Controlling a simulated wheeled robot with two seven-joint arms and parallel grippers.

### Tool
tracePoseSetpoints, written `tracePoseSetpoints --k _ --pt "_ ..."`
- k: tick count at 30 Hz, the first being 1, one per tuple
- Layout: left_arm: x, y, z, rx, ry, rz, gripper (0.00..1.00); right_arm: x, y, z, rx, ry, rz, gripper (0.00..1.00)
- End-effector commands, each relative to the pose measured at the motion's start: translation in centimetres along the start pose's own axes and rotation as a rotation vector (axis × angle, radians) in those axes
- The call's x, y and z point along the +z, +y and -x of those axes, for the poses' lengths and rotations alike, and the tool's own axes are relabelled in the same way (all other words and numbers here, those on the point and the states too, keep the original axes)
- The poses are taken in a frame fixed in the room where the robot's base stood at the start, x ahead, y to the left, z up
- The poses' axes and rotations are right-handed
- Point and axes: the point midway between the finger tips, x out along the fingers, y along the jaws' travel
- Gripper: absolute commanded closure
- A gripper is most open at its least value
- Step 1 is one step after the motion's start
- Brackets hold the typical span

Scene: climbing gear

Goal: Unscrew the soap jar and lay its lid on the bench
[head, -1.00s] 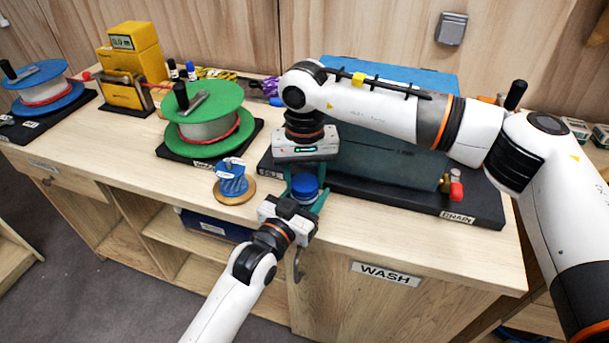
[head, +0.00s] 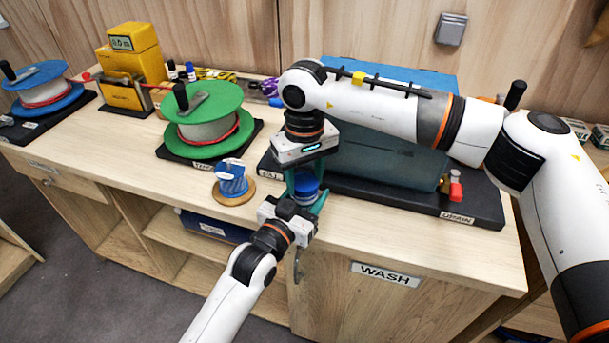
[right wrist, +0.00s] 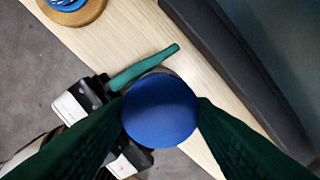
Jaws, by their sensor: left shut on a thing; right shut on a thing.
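The soap jar shows its round blue lid (head: 307,184) near the bench's front edge; the lid also fills the middle of the right wrist view (right wrist: 160,110). My right gripper (head: 305,172) comes down from above, with its dark green fingers shut on opposite sides of the lid. My left gripper (head: 308,201) reaches in from the front, lower down, and is shut on the jar's body. One of its teal fingers (right wrist: 145,68) shows beside the lid in the right wrist view. The jar's body is mostly hidden, so I cannot tell whether the lid is loose on it.
The wooden bench (head: 400,237) has bare room right of the jar, above the WASH label (head: 386,273). A blue spool on a wooden disc (head: 233,184) stands left. A green reel (head: 203,112) is behind it. A wash tank (head: 390,160) on a black base stands behind the jar.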

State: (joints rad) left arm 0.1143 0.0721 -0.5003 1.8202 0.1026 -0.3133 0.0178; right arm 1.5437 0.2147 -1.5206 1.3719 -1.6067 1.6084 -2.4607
Motion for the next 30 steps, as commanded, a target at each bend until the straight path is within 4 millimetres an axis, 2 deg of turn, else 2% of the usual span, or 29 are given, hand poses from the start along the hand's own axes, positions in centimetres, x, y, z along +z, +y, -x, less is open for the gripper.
tracePoseSetpoints --k 15,30 --pt "-0.1 0.0 0.0 0.000 0.002 0.000 1.00 0.0 0.0 1.8 0.001 -0.001 0.000 0.80" --pt "-0.1 0.0 0.0 0.000 0.002 0.000 1.00 0.0 0.0 2.6 0.000 -0.001 0.000 0.80"
